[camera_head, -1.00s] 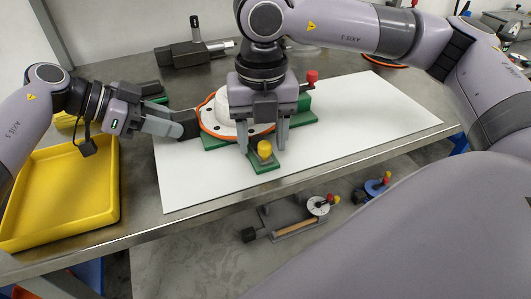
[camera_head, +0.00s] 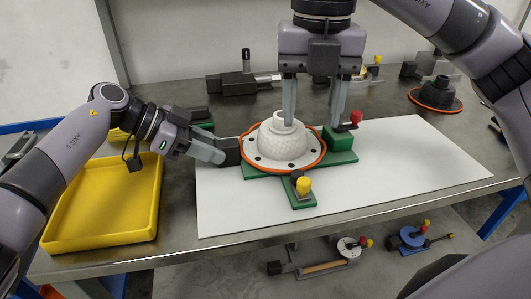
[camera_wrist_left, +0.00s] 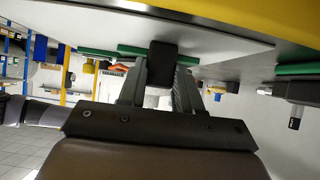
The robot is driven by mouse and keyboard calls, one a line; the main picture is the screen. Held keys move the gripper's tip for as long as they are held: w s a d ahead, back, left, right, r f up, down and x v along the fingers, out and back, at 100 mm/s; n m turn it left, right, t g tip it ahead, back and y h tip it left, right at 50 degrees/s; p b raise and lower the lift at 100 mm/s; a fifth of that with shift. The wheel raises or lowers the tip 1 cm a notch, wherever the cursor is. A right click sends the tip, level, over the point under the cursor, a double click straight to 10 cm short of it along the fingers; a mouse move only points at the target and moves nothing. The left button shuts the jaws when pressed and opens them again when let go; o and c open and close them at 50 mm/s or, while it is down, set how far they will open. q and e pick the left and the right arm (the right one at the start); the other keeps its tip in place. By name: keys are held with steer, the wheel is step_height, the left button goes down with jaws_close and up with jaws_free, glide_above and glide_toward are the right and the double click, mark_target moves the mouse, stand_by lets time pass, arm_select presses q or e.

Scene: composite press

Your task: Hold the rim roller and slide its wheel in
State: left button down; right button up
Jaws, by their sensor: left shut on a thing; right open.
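My left gripper (camera_head: 222,153) is shut on a dark block (camera_head: 231,151), which sits at the left edge of the orange rim; I cannot tell whether it touches. In the left wrist view the dark block (camera_wrist_left: 162,62) is between the fingers. The rim is on a white domed part (camera_head: 285,145) with a holed flange, resting on a green base (camera_head: 343,158). A small fixture with a yellow knob (camera_head: 304,185) is at the front arm of the base. My right gripper (camera_head: 312,118) is open and empty, above the dome and slightly right of its centre. I cannot make out a roller wheel.
A green block with a red knob (camera_head: 356,117) stands close to the right gripper's right finger. A white sheet (camera_head: 420,165) lies under the base, clear at the right. A yellow tray (camera_head: 75,239) is at left. Grey tools (camera_head: 232,85) and a dark orange-rimmed part (camera_head: 437,95) are behind.

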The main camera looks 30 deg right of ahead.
stand_by(0.4)
arm_select(q)
steer(key=c, duration=0.7)
jaws_free()
